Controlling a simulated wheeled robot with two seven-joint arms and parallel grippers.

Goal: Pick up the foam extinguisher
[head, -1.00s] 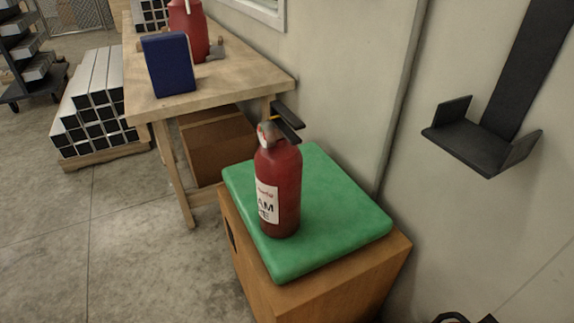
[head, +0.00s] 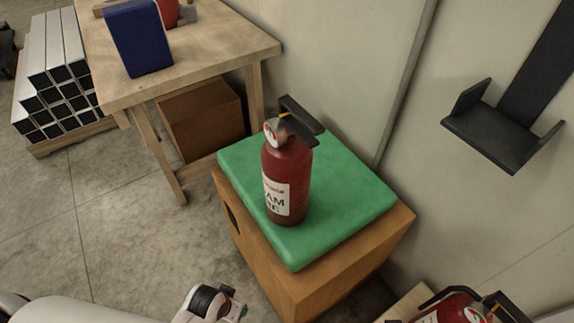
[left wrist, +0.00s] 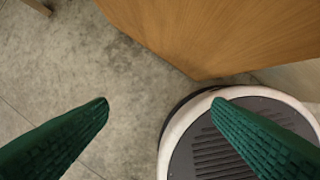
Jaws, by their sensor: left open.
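The foam extinguisher (head: 287,180) is a red cylinder with a white label and a black handle. It stands upright on a green pad (head: 348,200) on a wooden box (head: 300,290). My left arm comes in at the bottom left of the head view. Its gripper (left wrist: 160,103) shows in the left wrist view as two green fingers, wide apart with nothing between them. It is low, beside the wooden box (left wrist: 215,35), and away from the extinguisher. My right gripper is not in view.
Another red extinguisher (head: 455,310) is partly visible at the bottom right. A black wall bracket (head: 495,135) is at the right. A wooden table (head: 215,45) with a blue block (head: 140,38) stands behind, and metal tubes (head: 55,85) are stacked at the left.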

